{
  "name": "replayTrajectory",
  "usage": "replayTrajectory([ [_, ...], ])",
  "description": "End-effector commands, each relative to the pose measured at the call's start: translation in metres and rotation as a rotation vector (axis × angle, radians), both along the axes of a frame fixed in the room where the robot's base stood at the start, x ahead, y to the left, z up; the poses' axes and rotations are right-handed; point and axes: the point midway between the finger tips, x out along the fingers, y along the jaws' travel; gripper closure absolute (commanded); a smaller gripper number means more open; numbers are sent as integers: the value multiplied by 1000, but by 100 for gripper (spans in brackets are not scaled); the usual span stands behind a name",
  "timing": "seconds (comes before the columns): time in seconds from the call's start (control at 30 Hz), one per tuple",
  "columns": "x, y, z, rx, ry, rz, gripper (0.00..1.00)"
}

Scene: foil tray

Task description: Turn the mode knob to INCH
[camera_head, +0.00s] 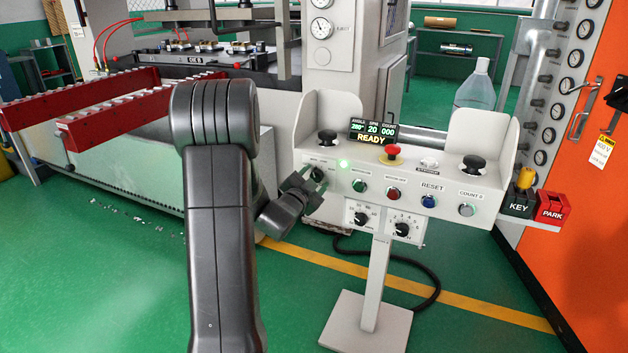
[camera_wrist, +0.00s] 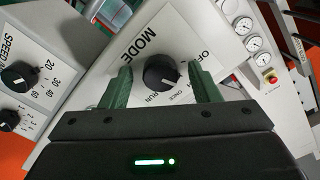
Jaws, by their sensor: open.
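The mode knob (camera_wrist: 161,71) is a round black knob on a pale panel marked MODE. OFF shows at its upper right, ONCE at its lower right and RUN below. I cannot read an INCH label; the right finger covers part of that side. A pale mark is on the knob's right side, but its exact setting is unclear. My gripper (camera_wrist: 160,68) is open, with one green finger on each side of the knob. I cannot tell whether they touch it. In the head view my gripper (camera_head: 308,190) is at the console's left end.
The console (camera_head: 335,145) holds a red emergency button (camera_head: 393,150), black palm buttons (camera_head: 327,137) and several coloured buttons. Two dials (camera_head: 361,218) sit below. The display (camera_head: 373,132) reads READY. KEY (camera_head: 519,204) and PARK (camera_head: 552,207) boxes stand at the right.

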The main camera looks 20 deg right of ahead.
Motion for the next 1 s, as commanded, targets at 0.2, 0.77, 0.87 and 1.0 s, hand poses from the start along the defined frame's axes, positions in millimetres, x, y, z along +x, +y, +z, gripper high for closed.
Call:
replayTrajectory([
  [0.2,-18,23,1,1,1,3,44],
  [0.77,-85,101,0,1,0,1,44],
  [0.87,-88,104,0,0,0,1,44],
  [1.0,-89,104,0,0,0,1,44],
])
